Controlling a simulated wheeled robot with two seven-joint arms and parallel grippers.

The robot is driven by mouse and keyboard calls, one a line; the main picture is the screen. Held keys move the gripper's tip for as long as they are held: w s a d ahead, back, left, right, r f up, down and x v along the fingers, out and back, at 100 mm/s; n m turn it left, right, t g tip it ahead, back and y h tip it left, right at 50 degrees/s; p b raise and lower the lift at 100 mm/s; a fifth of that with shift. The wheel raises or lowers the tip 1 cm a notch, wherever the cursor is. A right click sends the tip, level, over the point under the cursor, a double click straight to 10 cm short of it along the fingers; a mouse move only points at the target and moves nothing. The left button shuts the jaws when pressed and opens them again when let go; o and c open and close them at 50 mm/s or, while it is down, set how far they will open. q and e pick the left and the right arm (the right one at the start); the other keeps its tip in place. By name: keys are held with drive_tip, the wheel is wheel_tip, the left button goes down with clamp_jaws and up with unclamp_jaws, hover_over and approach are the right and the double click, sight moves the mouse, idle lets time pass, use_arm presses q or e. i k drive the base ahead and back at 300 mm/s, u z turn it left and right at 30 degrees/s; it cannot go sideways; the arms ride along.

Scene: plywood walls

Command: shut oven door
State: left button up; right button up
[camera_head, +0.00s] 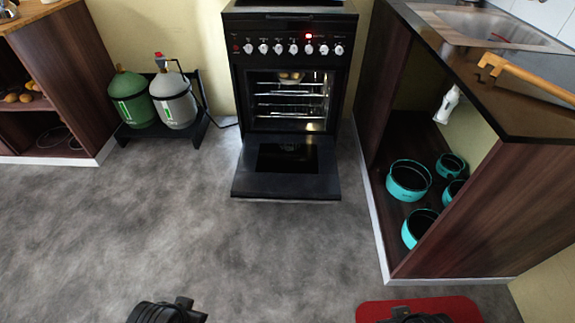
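The black oven (240,75) stands against the back wall, with a row of knobs and a small red display on its front. Its door (249,183) is folded fully down and lies about level above the floor. The lit cavity with wire racks is exposed, and something round sits near its top. Parts of my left arm (165,311) and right arm (415,315) show at the bottom edge, well short of the door. The fingers of both grippers cannot be made out.
A counter (535,115) with a sink and open shelf of teal pots (408,180) stands right of the oven. Two gas bottles (174,98) stand on a black rack at the left. A red mat (455,305) lies at bottom right. Grey floor before the door is clear.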

sight(283, 168)
drive_tip(key=u, duration=0.25)
drive_tip(key=i, duration=0.85)
drive_tip(key=z, duration=0.25)
